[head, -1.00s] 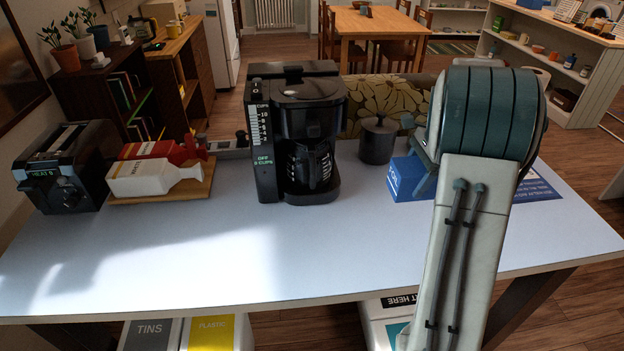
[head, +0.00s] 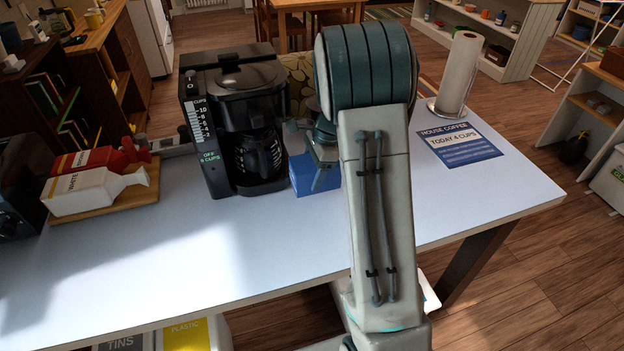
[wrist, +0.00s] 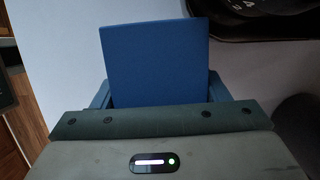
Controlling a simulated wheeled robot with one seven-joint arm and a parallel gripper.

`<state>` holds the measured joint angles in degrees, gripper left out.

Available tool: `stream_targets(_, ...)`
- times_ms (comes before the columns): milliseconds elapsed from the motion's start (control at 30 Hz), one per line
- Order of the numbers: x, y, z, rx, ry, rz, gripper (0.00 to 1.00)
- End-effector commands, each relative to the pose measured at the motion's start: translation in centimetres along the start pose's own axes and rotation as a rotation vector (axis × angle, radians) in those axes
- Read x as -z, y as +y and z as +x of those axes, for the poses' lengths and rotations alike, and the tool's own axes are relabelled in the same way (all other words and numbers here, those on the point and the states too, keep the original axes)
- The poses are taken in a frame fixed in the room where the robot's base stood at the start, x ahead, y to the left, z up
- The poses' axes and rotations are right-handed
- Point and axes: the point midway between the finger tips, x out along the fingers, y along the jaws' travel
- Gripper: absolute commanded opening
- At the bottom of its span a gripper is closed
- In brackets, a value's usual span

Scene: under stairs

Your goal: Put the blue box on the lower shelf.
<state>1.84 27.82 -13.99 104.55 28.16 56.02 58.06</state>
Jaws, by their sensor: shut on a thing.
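The blue box (head: 307,176) is at the worktop, just right of the black coffee maker in the head view. My gripper (head: 322,150) is shut on it. My arm hides the box's right side. In the wrist view the blue box (wrist: 154,60) stands between the two fingers of my gripper (wrist: 158,90), over the pale worktop. I cannot tell whether the box touches the worktop. An open shelf unit (head: 590,118) stands at the right, and a white one (head: 515,45) stands at the back. I cannot tell which holds the lower shelf.
The coffee maker (head: 238,120) is close to the box. A board (head: 75,207) with red and white bottles lies to the left. A coffee card (head: 460,146) and a paper roll (head: 461,75) are on the right. The worktop's front is clear. Wooden floor (head: 540,260) is open at right.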

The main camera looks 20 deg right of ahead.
Motion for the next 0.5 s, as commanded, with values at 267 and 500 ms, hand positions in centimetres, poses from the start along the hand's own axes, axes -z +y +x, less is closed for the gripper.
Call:
stream_targets(267,0.9,0.1,3.3,-0.004,-0.001,-0.002,0.27)
stream_targets(500,1.0,0.0,3.8,-0.001,0.0,-0.003,0.27)
